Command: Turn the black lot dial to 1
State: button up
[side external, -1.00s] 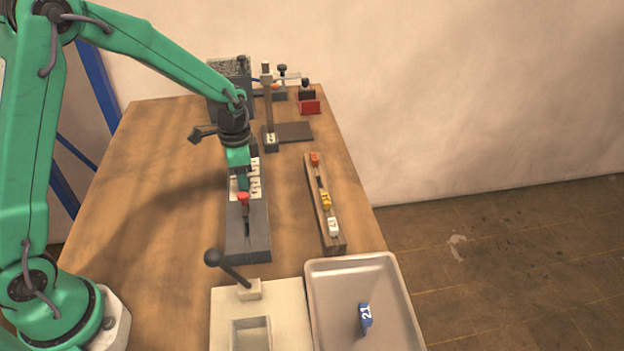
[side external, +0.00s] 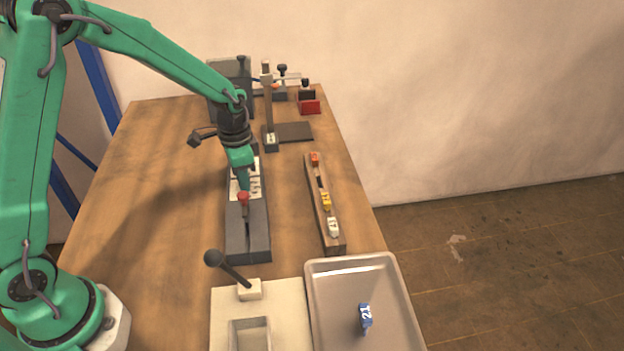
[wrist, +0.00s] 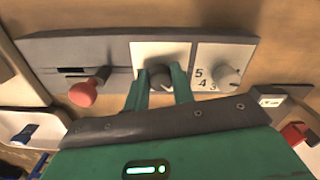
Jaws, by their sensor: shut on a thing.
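The black lot dial (wrist: 160,76) sits on a white plate (wrist: 145,52) of the dark grey panel, in the middle of the wrist view. My gripper (wrist: 161,82) reaches down to it, with one green finger on each side, and is shut on the dial. The plate's markings around the dial are mostly hidden by my fingers, so its setting cannot be read. In the side view my gripper (side external: 244,181) stands over the panel (side external: 260,222), and the dial is hidden there.
A light dial (wrist: 228,75) with printed numbers is close on the right in the wrist view. A red-knobbed lever (wrist: 84,93) is on the left. A black-knobbed lever (side external: 213,258), a tag rack (side external: 334,241) and a tray (side external: 318,290) holding a blue tag (side external: 365,318) stand nearby.

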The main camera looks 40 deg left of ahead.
jog(key=n, duration=0.6)
jog(key=shift+d, duration=0.1)
jog(key=shift+r+n, duration=0.1)
jog(key=shift+n, duration=0.2)
jog(key=o, duration=1)
jog(key=shift+r, duration=0.1)
notch_tip(320, 180, up, 7)
jog(key=shift+r, duration=0.3)
